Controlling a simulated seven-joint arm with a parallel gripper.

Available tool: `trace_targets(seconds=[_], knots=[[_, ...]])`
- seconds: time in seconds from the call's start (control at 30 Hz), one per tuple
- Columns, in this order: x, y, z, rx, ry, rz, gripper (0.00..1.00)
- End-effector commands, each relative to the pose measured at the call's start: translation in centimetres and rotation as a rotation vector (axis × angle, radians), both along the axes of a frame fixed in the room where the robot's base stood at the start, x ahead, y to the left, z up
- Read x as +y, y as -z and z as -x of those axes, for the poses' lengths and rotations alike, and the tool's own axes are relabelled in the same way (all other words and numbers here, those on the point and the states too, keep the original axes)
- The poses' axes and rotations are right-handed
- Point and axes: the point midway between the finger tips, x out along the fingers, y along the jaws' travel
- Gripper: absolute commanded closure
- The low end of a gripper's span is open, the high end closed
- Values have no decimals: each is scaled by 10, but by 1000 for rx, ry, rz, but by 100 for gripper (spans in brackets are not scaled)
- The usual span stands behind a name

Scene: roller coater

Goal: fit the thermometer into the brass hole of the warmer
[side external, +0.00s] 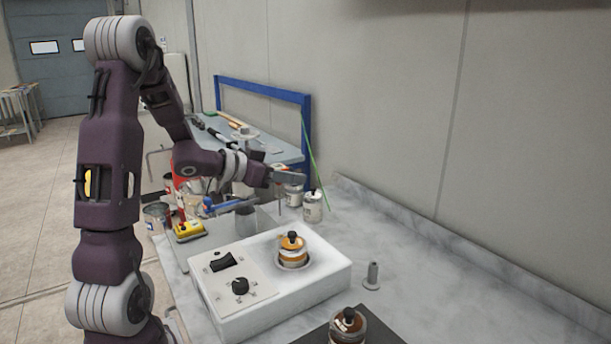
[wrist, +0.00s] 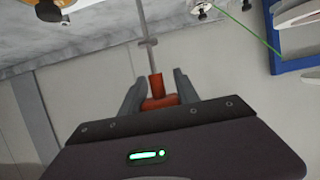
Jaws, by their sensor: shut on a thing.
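My gripper (wrist: 159,88) is shut on the red-orange handle of the thermometer (wrist: 155,85). Its thin grey stem runs away from the fingers, with a small cross-piece partway along. In the side external view my gripper (side external: 288,178) is above and behind the warmer, and the thermometer is too thin there to make out clearly. The warmer (side external: 225,308) is a white box with a black switch, a black knob and an amber jar (side external: 292,255) with a black-knobbed lid seated in its top. I cannot make out the brass hole in either view.
A small grey flanged post (side external: 372,275) stands right of the warmer. Another lidded jar (side external: 348,325) is on a dark mat in front. Cans, including a white one (side external: 313,207), and tools stand behind. The marble bench (side external: 450,290) is clear at right.

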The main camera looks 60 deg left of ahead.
Motion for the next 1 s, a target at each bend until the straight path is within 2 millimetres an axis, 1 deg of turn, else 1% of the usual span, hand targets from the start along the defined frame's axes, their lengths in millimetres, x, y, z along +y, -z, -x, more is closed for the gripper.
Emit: trace_targets(seconds=[0.17, 0.27, 0.5, 0.6, 0.77, 1.0], knots=[[0, 1, 0, 3, 0, 0, 100], [0, 9, 0, 4, 1, 4, 100], [0, 36, 0, 4, 0, 3, 100], [0, 43, 0, 4, 1, 1, 100], [0, 48, 0, 2, -1, 0, 100], [0, 49, 0, 2, 0, -1, 100]])
